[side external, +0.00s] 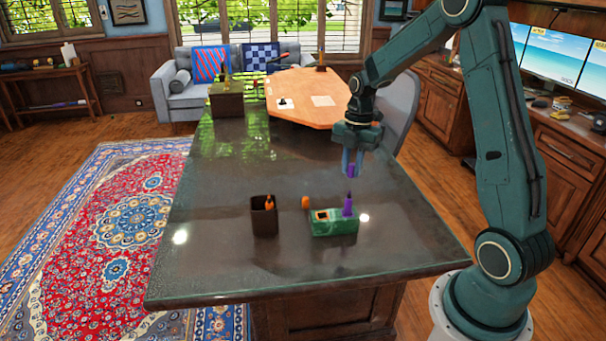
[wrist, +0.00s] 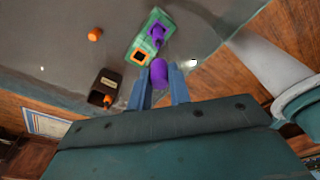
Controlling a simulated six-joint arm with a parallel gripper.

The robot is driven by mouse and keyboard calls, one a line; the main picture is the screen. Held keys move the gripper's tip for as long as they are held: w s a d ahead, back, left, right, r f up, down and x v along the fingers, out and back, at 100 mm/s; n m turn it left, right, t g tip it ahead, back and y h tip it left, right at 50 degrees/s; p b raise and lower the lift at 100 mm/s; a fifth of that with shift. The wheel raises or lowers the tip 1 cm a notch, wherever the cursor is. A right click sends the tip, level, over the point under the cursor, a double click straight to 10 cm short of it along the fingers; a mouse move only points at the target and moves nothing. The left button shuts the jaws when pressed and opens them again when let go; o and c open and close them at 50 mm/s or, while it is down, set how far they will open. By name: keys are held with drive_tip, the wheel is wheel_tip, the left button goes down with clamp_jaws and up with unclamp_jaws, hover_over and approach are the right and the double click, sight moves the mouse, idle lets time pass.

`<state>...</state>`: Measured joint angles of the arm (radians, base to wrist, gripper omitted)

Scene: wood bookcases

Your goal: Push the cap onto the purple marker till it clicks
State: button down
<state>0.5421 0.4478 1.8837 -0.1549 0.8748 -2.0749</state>
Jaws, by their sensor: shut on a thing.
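My gripper (side external: 353,162) is shut on the purple cap (wrist: 160,73) and holds it in the air above the table. The purple marker (side external: 347,204) stands upright, tip up, in the right part of a green block holder (side external: 334,228). The cap is above the marker in the side view and apart from it. In the wrist view the marker (wrist: 157,36) shows just beyond the cap, in the green holder (wrist: 143,27). The holder's other slot has an orange rim.
A dark cup (side external: 264,217) with an orange marker (side external: 270,202) in it stands left of the holder. An orange cap (side external: 305,202) stands between them on the table (side external: 400,235). A second box (side external: 226,101) and a wooden board (side external: 310,110) are farther back.

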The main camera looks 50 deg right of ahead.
sight(349, 195)
drive_tip(key=shift+f, duration=1.95)
drive_tip(key=shift+f, duration=1.55)
idle(1.0)
drive_tip(key=c, duration=0.7)
unclamp_jaws()
drive_tip(key=shift+c, duration=0.2)
drive_tip(key=shift+r, duration=0.25)
drive_tip(key=shift+r, duration=3.25)
